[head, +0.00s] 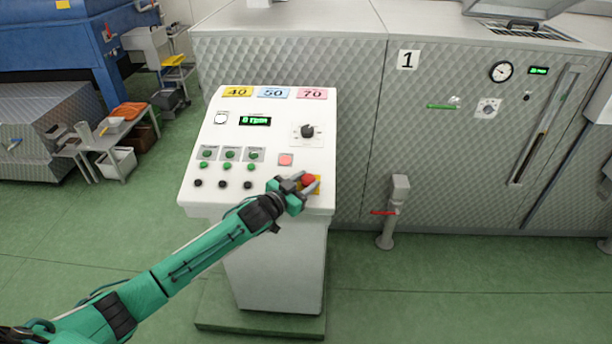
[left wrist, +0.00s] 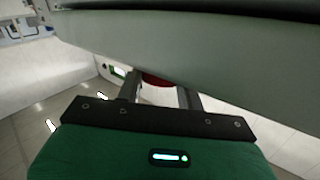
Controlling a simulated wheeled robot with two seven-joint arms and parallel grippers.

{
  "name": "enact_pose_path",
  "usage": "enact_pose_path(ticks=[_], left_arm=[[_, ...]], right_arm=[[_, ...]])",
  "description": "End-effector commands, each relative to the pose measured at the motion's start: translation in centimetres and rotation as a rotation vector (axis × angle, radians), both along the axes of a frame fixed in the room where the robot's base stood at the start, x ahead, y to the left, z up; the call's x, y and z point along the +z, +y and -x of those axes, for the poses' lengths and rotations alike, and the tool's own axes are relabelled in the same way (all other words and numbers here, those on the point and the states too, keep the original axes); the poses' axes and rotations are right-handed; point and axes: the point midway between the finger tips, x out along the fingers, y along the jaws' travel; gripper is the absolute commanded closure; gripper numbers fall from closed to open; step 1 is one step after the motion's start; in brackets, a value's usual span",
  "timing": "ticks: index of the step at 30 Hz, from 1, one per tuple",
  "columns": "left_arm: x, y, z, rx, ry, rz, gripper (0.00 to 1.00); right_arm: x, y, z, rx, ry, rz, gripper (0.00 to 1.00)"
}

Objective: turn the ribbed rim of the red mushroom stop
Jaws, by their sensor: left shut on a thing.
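The red mushroom stop (head: 308,180) sits on a yellow plate (head: 317,187) at the lower right of the white sloping control panel (head: 215,145). My left gripper (head: 303,184) reaches it from the left and is shut on its rim, one finger on each side. In the left wrist view the red stop (left wrist: 157,79) shows as a dark red shape between the fingers, partly hidden by a grey-green surface in front. The ribs are too small to make out. My right gripper is in neither view.
A quilted metal machine (head: 350,120) stands close behind.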

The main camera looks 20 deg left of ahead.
Motion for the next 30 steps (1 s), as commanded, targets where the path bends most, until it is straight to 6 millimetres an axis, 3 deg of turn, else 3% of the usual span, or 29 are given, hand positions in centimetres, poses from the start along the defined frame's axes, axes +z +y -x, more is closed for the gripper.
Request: enact_pose_path(ticks=[15, 30], left_arm=[[0.0, 0.4, -0.2, -0.199, 0.016, -0.062, 0.86], [-0.2, 0.3, -0.1, -0.241, 0.02, -0.07, 0.86]], right_arm=[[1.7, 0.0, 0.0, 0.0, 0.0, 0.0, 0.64], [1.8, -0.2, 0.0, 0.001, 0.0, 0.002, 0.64]])
